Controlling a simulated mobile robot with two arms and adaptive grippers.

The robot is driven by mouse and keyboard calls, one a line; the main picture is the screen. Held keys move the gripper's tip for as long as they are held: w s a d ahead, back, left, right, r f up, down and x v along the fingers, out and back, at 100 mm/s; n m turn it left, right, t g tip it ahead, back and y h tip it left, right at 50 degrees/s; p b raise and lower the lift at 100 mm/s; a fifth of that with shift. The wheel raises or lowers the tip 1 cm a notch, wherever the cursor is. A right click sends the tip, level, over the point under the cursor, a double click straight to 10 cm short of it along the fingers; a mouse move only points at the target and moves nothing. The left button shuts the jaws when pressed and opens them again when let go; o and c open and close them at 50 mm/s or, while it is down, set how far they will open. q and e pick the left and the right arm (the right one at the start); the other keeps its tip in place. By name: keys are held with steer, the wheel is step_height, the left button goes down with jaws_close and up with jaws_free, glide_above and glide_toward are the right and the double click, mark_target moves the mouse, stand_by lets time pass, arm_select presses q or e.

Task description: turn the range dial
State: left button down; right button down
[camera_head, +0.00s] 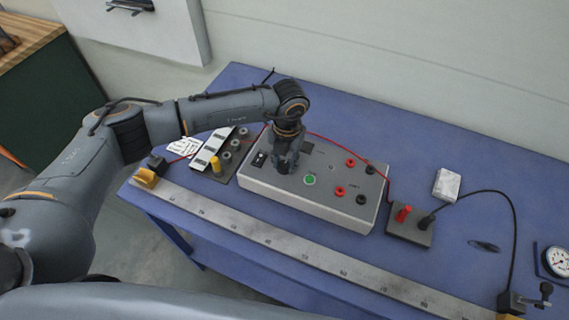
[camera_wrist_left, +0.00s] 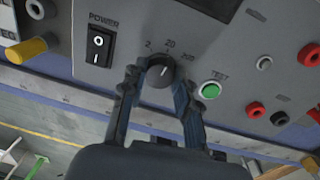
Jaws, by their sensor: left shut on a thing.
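The range dial (camera_wrist_left: 160,75) is a dark round knob with a white pointer line on a grey test box (camera_head: 352,213). Marks 2, 20 and 200 are printed around it, and the pointer points roughly toward 20. My left gripper (camera_head: 284,165) reaches down onto the box from above. In the left wrist view its two fingers (camera_wrist_left: 158,82) stand on either side of the dial, shut on it. In the head view the gripper hides the dial. My right gripper is in neither view.
The green TEST button (camera_wrist_left: 211,90) sits close right of the fingers; the power switch (camera_wrist_left: 98,43) is to the left. Red and black sockets (camera_head: 350,162) are farther right. A long metal ruler (camera_head: 290,244) runs along the blue table (camera_head: 450,165) in front of the box.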

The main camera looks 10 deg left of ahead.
mark_target(285, 166)
arm_select(q)
steer(key=m+b, duration=0.1)
steer(key=b, duration=0.1)
steer(key=m+b, duration=0.2)
steer(key=b, duration=0.1)
steer(key=m+b, duration=0.2)
steer(key=shift+f, duration=0.25)
steer(key=shift+r+m+b, duration=0.2)
steer(key=shift+m+b, duration=1)
steer(key=shift+b, duration=0.15)
steer(key=c, duration=1)
jaws_free()
steer(key=shift+r, duration=0.1)
steer(key=r, duration=1.2)
steer(key=shift+s+d, duration=0.15)
steer(key=shift+s, duration=0.05)
steer(key=shift+f, duration=0.1)
